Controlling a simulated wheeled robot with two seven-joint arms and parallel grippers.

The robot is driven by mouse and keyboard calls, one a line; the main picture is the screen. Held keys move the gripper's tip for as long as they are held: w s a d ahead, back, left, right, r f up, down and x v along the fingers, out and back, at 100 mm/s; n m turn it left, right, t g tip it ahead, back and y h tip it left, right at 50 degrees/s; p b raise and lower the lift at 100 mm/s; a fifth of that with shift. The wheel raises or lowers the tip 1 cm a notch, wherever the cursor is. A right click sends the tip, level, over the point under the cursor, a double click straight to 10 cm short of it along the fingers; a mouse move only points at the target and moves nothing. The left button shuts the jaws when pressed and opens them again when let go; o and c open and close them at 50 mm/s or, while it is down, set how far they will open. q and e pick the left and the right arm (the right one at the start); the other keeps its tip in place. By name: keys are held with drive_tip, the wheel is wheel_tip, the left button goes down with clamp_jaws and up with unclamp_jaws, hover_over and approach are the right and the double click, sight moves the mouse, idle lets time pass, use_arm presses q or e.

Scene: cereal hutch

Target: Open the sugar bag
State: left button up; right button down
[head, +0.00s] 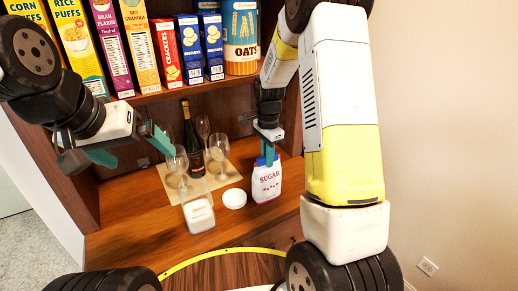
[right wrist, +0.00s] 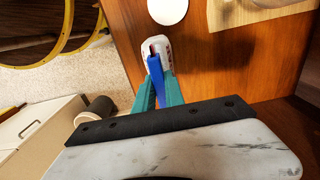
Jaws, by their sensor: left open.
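The sugar bag (head: 267,184) is white with red lettering and stands upright on the wooden counter. A blue clip (right wrist: 155,70) is at the bag's top; the bag's top also shows in the right wrist view (right wrist: 157,46). My right gripper (head: 268,157) is above the bag, its teal fingers on both sides of the blue clip and seemingly closed on it. The fingers hide part of the clip and the bag's top edge. My left gripper (head: 131,148) is open and empty, in the air left of the wine bottle and well away from the bag.
A white round lid (head: 234,198) lies left of the bag. A clear jar with white contents (head: 198,214) stands beside it. A dark bottle (head: 193,145) and several glasses stand on a mat behind. Cereal boxes (head: 103,45) and an oats canister (head: 241,40) fill the shelf above.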

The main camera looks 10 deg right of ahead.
drive_tip(key=shift+r, duration=0.1)
drive_tip(key=shift+r, duration=2.45)
